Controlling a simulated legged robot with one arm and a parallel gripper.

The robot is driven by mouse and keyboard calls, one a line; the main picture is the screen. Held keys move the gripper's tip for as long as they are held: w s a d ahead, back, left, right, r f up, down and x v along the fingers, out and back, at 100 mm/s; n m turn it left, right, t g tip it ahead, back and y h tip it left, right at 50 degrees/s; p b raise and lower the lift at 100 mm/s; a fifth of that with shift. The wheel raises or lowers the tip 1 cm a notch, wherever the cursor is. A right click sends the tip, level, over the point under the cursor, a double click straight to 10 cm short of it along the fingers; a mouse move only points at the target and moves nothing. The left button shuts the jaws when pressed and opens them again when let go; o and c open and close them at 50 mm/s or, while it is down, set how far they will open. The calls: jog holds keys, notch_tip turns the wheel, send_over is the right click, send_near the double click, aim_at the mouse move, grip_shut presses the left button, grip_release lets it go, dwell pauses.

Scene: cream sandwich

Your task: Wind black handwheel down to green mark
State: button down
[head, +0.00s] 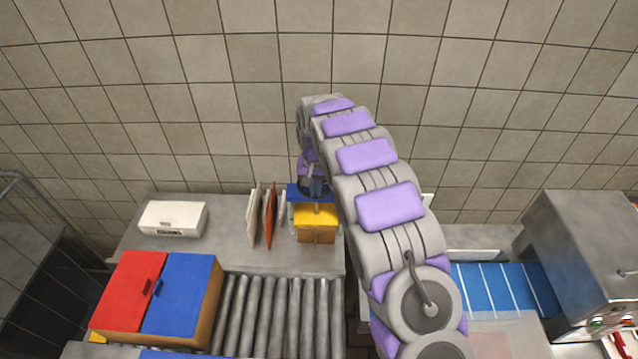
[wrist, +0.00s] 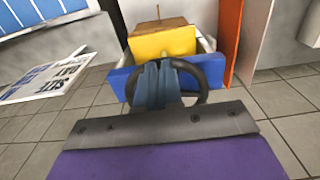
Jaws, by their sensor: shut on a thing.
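The black handwheel (wrist: 213,82) is in front of my gripper in the wrist view. My gripper (wrist: 158,85) has its blue-grey fingers closed together at the wheel's near side, shut on the handwheel. Behind the wheel are a blue plate (wrist: 122,83), a yellow block (wrist: 163,43) and a brown wooden block (wrist: 160,24). In the head view the yellow block (head: 316,215) and the wooden block (head: 316,234) sit on the grey counter, with my gripper (head: 313,182) above the blue plate. No green mark shows in either view.
An orange board (head: 269,215) and white boards stand upright just left of the blocks. A white box (head: 172,218) is further left on the counter (head: 225,250). Red and blue lids (head: 180,290) and a roller conveyor (head: 275,315) lie nearer. A steel machine (head: 590,260) stands at right.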

aim_at(304, 191)
jog(key=shift+a+f, duration=0.2)
jog(key=shift+a, duration=0.6)
jog(key=shift+w+a, duration=0.1)
jog(key=shift+w+a, duration=0.45)
jog(key=shift+a, duration=0.35)
jog(key=shift+r+p, duration=0.15)
jog(key=shift+p, duration=0.15)
jog(key=shift+w+r, duration=0.25)
jog(key=shift+r, duration=0.2)
jog(key=shift+s+r, duration=0.15)
jog(key=shift+r, duration=0.6)
